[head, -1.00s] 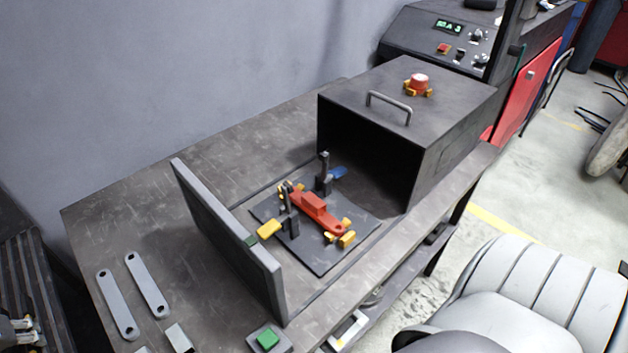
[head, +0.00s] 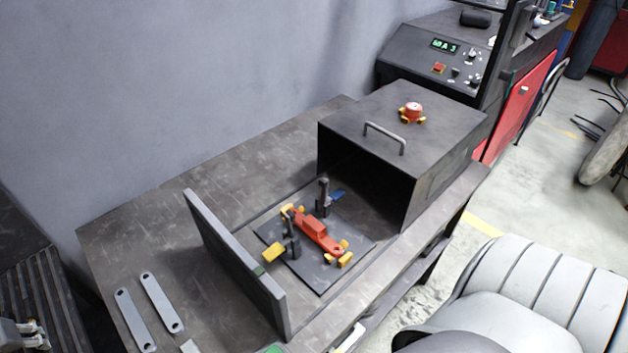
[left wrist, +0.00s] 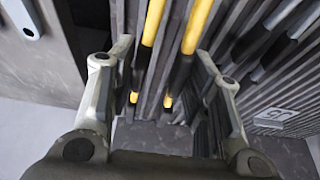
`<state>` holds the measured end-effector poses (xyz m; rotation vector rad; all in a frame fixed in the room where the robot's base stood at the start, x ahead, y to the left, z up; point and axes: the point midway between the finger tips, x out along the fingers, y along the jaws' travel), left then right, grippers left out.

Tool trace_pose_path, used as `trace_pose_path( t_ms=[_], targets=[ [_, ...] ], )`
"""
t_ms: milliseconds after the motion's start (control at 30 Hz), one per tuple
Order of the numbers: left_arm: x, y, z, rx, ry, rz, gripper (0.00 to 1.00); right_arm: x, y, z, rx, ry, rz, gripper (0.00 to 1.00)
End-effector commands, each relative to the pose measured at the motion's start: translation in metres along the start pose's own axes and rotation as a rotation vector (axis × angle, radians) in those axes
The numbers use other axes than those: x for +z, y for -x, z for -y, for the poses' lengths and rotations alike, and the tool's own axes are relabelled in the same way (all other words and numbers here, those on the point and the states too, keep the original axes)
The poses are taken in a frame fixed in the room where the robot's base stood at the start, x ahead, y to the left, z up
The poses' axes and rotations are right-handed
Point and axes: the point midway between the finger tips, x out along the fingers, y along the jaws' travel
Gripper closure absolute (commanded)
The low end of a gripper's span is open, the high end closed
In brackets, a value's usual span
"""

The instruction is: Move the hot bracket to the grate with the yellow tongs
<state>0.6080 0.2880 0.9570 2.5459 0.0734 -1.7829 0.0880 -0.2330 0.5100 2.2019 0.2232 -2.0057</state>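An orange-red bracket-like part (head: 317,232) lies on a dark fixture plate (head: 322,284) between clamps in the head view. A slatted dark grate (head: 50,300) is at the lower left; similar slats (left wrist: 245,70) fill much of the left wrist view. The tongs' two yellow arms (left wrist: 194,28) with black sections run along the slats there. My left gripper (left wrist: 165,52) is open, its fingers on either side of the yellow arms, with gaps visible. It also shows at the lower left edge of the head view (head: 36,330). The tongs cannot be made out in the head view. My right gripper is not in view.
An open dark box (head: 450,155) with a handle and a red button on top stands on the metal table (head: 140,235). An upright panel (head: 235,265) stands left of the fixture. Two grey strips with holes (head: 160,302) lie at the front left. The table's back left is clear.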

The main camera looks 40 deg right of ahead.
Motion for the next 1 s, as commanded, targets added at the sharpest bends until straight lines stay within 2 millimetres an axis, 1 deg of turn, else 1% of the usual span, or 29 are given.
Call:
trace_pose_path(
  t_ms=[33, 233, 300, 467, 700, 767, 900, 1000],
  targets=[
    [-0.005, 0.013, 0.0, 0.001, 0.0, -0.001, 0.57, -0.001, 0.015, 0.0, 0.0, 0.0, 0.0, 0.68],
    [-0.013, 0.036, 0.0, 0.001, 0.0, 0.0, 0.57, -0.004, 0.043, -0.001, 0.0, 0.0, 0.0, 0.68],
    [-0.015, 0.042, 0.0, 0.001, 0.0, 0.0, 0.57, -0.004, 0.05, -0.001, 0.0, 0.0, 0.001, 0.68],
    [-0.015, 0.045, -0.001, 0.0, 0.0, 0.0, 0.57, -0.005, 0.056, -0.001, 0.0, 0.0, 0.001, 0.68],
    [0.0, 0.068, -0.009, 0.002, -0.001, 0.001, 0.57, -0.008, 0.091, -0.003, 0.002, 0.0, 0.002, 0.68],
    [0.007, 0.069, -0.013, 0.003, -0.002, 0.0, 0.57, -0.007, 0.09, -0.003, 0.002, 0.0, 0.002, 0.68],
    [0.021, 0.084, -0.019, 0.002, -0.002, -0.001, 0.57, -0.007, 0.096, -0.004, 0.004, 0.0, 0.002, 0.68],
    [0.031, 0.092, -0.025, 0.003, -0.003, -0.001, 0.57, -0.007, 0.093, -0.005, 0.004, 0.0, 0.003, 0.68]
  ],
)
